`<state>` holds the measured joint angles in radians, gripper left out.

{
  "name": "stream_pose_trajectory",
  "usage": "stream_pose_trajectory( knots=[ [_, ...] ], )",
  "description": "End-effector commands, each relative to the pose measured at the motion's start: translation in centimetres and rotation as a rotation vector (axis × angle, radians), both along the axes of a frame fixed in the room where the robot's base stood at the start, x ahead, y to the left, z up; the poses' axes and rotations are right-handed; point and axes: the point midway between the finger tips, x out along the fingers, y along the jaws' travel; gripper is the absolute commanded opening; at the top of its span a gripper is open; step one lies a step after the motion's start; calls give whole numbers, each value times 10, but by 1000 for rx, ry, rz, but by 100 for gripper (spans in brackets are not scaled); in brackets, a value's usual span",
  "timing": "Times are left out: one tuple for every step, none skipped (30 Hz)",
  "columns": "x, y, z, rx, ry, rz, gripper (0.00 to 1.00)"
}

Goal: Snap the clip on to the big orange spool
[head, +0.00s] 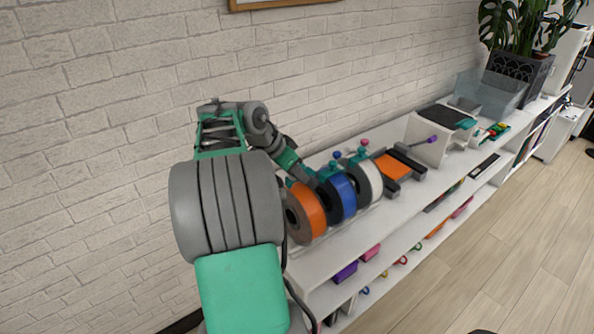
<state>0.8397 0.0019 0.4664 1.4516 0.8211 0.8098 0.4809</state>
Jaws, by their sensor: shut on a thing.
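The big orange spool (310,208) stands upright on the white shelf top, first in a row of three spools, with its dark grey hub facing left. My gripper (312,184) reaches down from the upper left to the top of the orange spool, close to the blue spool beside it. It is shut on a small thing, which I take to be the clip. The clip is too small and too covered by my gripper to make out. I cannot tell whether it touches the spool's rim.
A blue spool (342,193) and a white spool (371,178) stand close on the right, with small teal knobbed pieces (363,153) above them. Farther right are an orange-topped grey device (393,166) and a white box (428,140). A brick wall (330,70) runs behind.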

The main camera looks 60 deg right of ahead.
Motion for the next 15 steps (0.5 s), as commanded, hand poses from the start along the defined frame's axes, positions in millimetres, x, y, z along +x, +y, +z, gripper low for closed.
stream_pose_trajectory(
  knots=[
    [0,0,-11,0,0,0,0],
    [0,0,-13,0,0,0,0],
    [0,0,-16,0,0,0,0],
    [0,0,-17,0,-1,1,0],
    [0,0,-18,0,0,0,0],
    [0,0,-19,0,0,1,0],
    [0,0,-19,0,-1,1,0],
    [0,0,-19,0,-1,1,0],
    [0,0,-19,0,-1,1,0],
    [0,0,-19,0,-1,1,0],
    [0,0,-18,0,-1,1,0],
    [0,0,-18,0,-1,1,0],
    [0,0,-18,0,-1,1,0],
    [0,0,-18,0,-1,1,0],
    [0,0,-18,0,-1,1,0]
  ],
)
